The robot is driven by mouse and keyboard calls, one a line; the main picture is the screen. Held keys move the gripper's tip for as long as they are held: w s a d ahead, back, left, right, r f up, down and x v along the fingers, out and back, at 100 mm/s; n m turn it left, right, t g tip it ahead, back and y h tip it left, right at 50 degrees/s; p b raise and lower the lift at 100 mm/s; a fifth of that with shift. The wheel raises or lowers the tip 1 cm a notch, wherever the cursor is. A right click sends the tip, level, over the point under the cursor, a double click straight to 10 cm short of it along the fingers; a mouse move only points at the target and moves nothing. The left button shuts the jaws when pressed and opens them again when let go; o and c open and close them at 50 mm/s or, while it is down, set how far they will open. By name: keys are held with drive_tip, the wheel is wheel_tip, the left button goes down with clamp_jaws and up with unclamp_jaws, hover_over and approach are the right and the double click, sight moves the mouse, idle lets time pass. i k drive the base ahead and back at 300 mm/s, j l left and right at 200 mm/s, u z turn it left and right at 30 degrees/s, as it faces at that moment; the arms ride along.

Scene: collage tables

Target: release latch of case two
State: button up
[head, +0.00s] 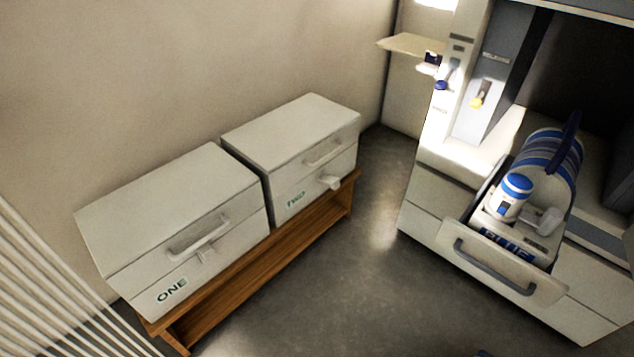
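Case two (290,135) is a white box with a closed lid, marked "TWO" on its front. It stands at the back end of a low wooden bench. A grey handle (323,152) is on the front of its lid. My gripper is not in view.
At right, a white cabinet has an open drawer (500,265) marked "BLUE", holding blue-striped containers. Grey floor (370,265) between is clear.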

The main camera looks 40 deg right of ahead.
sight(334, 181)
drive_tip(key=j+u, duration=0.1)
drive_tip(key=j, duration=0.5)
drive_tip(key=i+z, duration=0.5)
drive_tip(key=i+j+z, duration=0.1)
drive_tip(key=i+z, duration=0.35)
drive_tip(key=i, duration=0.1)
